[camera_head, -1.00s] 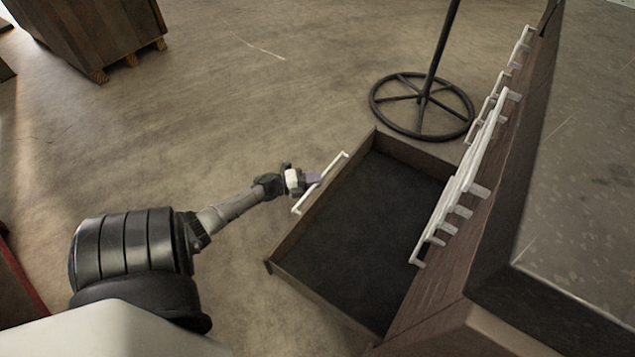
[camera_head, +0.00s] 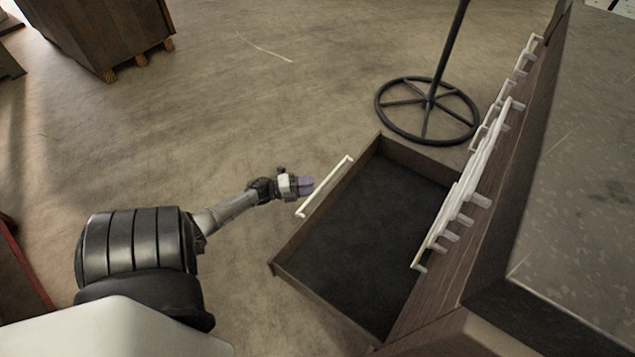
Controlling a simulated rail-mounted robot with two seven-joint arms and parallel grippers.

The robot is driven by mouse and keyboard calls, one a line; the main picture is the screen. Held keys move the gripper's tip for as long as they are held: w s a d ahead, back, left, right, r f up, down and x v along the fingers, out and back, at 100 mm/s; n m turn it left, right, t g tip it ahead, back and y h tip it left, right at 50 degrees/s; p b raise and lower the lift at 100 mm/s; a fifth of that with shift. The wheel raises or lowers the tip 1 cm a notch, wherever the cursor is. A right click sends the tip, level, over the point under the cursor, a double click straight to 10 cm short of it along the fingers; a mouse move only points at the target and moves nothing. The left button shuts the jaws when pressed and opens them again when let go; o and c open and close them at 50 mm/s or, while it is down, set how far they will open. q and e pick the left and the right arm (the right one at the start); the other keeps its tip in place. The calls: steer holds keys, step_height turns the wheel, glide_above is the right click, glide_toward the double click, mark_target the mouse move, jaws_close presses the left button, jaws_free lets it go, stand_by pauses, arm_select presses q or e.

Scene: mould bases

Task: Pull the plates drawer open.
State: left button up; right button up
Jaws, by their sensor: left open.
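A wooden drawer (camera_head: 352,238) with a dark, empty-looking inside stands pulled out from the brown cabinet (camera_head: 447,265). Its white bar handle (camera_head: 324,188) is on the front panel, which faces left. My left gripper (camera_head: 309,185) is open, just left of the handle and apart from it by a small gap. Nothing shows between its fingers. My right gripper is not in view.
Several white handles (camera_head: 462,193) of other drawers line the cabinet front. A black stand with a round wheel-like base (camera_head: 428,110) is on the floor beyond the drawer. A wooden crate (camera_head: 98,35) is at the top left. Bare floor lies left of the drawer.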

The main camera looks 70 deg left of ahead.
arm_select(q)
steer(key=s+a+p, duration=0.1)
steer(key=s+p, duration=0.1)
steer(key=s, duration=0.8)
steer(key=shift+a, duration=0.4)
steer(key=shift+w, duration=0.1)
